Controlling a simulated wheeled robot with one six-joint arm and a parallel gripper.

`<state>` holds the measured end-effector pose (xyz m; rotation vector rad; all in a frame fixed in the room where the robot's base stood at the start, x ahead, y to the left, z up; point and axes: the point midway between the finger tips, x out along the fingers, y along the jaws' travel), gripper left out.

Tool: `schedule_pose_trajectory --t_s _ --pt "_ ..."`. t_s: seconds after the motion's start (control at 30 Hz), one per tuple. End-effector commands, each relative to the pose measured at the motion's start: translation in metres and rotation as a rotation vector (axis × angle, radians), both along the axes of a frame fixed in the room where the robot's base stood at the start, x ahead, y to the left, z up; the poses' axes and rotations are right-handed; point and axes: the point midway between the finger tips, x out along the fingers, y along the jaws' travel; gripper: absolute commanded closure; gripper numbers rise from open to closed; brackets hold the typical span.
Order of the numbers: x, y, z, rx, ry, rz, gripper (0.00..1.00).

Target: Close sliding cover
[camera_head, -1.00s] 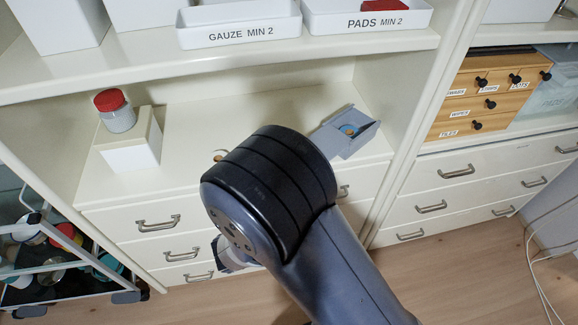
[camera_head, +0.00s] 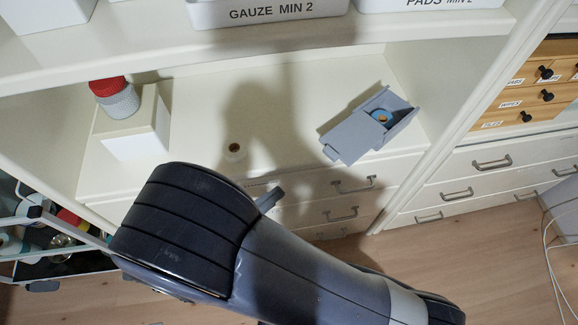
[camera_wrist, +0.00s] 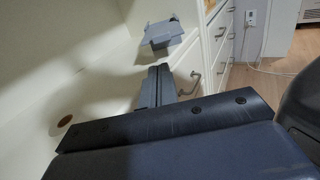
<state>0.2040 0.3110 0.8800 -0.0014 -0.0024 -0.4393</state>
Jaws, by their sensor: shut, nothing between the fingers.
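A small grey box (camera_head: 400,120) sits on the shelf at the right, in the head view. Its flat grey sliding cover (camera_head: 345,138) is slid out toward the left. The box is partly open, and a blue round item with an orange-brown centre (camera_head: 382,116) shows inside. The box and cover (camera_wrist: 162,35) also show at the top of the wrist view. My gripper (camera_wrist: 159,72) is shut and empty, pointing toward the box and apart from it. In the head view only a grey finger tip (camera_head: 269,198) shows past my arm, below and left of the box.
A red-lidded jar (camera_head: 115,98) and white block (camera_head: 140,130) stand at the left. The gauze bin (camera_head: 270,12) sits on the upper shelf. Handled drawers (camera_head: 350,186) lie below. The shelf between jar and box is mostly clear.

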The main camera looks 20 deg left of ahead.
Motion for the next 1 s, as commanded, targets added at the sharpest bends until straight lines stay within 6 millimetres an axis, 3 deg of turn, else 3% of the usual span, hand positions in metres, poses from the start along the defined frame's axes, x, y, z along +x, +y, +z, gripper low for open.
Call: schedule_pose_trajectory --t_s 0.4,0.6,1.0 --pt "0.075 -0.037 0.002 0.000 0.001 -0.007 1.00" --pt "0.104 -0.050 0.002 0.001 0.002 -0.006 1.00" --pt "0.119 -0.057 0.000 0.001 0.003 -0.002 1.00"
